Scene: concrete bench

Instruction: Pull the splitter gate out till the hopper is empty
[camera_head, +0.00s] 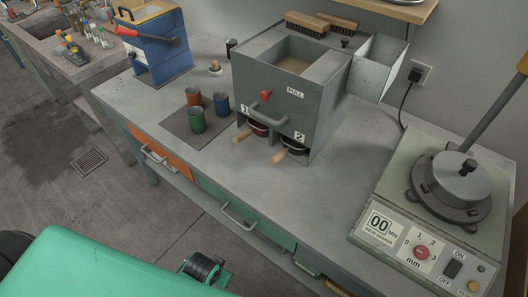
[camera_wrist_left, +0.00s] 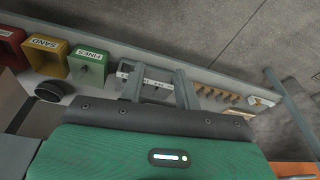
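The splitter (camera_head: 318,112) is a grey metal box on the bench in the head view. Its open-top hopper (camera_head: 293,64) shows brownish material inside. A red knob (camera_head: 265,95) sits on the front face near the PULL label; how far the gate is in cannot be told. Below are two openings marked 1 and 2, each with a dark pan with a wooden handle, pan 1 (camera_head: 258,128) and pan 2 (camera_head: 292,148). My left gripper (camera_wrist_left: 158,75) shows in the left wrist view, its grey fingers apart and empty, away from the splitter. My right gripper is not in view.
Orange, blue and green cups (camera_head: 196,122) stand on a mat left of the splitter. A blue machine (camera_head: 155,45) with a red lever is at the back left. A sieve shaker (camera_head: 410,230) fills the right. The left wrist view shows SAND (camera_wrist_left: 45,58) and FINES (camera_wrist_left: 88,65) bins.

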